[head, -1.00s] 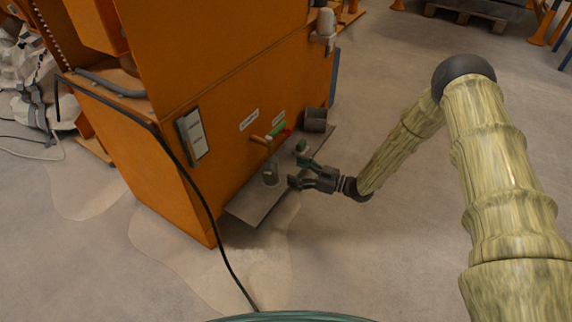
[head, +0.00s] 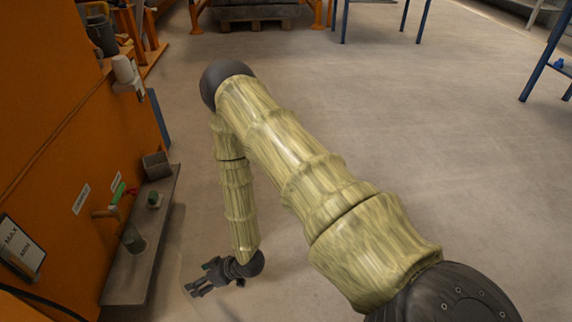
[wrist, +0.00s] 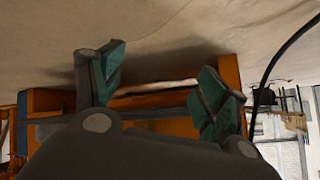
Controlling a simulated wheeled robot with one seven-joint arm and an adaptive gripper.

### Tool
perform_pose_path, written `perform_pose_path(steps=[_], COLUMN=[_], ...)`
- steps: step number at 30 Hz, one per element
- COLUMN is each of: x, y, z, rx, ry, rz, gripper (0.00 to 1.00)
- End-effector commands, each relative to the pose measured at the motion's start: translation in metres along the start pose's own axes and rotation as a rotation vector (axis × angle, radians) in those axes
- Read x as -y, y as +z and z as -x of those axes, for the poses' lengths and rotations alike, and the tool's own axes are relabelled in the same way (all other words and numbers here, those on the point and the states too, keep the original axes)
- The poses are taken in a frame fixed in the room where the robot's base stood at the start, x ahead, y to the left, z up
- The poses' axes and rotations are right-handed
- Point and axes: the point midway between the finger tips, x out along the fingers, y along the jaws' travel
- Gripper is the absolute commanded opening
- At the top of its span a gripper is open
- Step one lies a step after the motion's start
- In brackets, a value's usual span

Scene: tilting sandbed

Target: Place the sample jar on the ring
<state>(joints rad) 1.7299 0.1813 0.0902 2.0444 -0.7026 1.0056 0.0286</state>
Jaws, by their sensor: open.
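A clear, greenish jar (head: 133,240) stands upright on the grey shelf (head: 122,287) in the head view, below the tap (head: 105,212). It looks like the sample jar. A smaller dark thing with a green top (head: 153,200) stands farther back on the shelf. I cannot make out the ring; the jar's base is too small to tell. My gripper (head: 198,290) is open and empty, to the right of the shelf and apart from it. In the wrist view my gripper (wrist: 165,90) shows its green fingertips spread, with nothing between them.
The orange housing (head: 60,130) rises along the shelf's left side. A dark square container (head: 156,165) sits at the shelf's far end. A black cable (head: 45,303) runs at the lower left. The floor right of the shelf is open.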

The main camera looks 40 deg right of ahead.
Motion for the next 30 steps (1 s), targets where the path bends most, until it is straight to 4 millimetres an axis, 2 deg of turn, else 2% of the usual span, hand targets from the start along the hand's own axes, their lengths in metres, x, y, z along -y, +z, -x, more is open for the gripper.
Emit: perform_pose_path(steps=[1, 5, 6, 9, 12, 15, 18, 30], x=[0.006, 0.016, 0.02, 0.029, 0.038, 0.044, 0.047, 0.048], y=[0.029, 0.099, 0.119, 0.161, 0.19, 0.206, 0.213, 0.214], z=[0.016, 0.067, 0.086, 0.134, 0.176, 0.204, 0.218, 0.221], rx=[0.083, 0.294, 0.358, 0.502, 0.612, 0.68, 0.712, 0.717], ry=[0.047, 0.188, 0.232, 0.334, 0.418, 0.474, 0.501, 0.506], rz=[-0.045, -0.164, -0.197, -0.273, -0.33, -0.366, -0.383, -0.387], gripper=[0.74, 0.74, 0.74, 0.74, 0.74, 0.74, 0.74, 0.74])
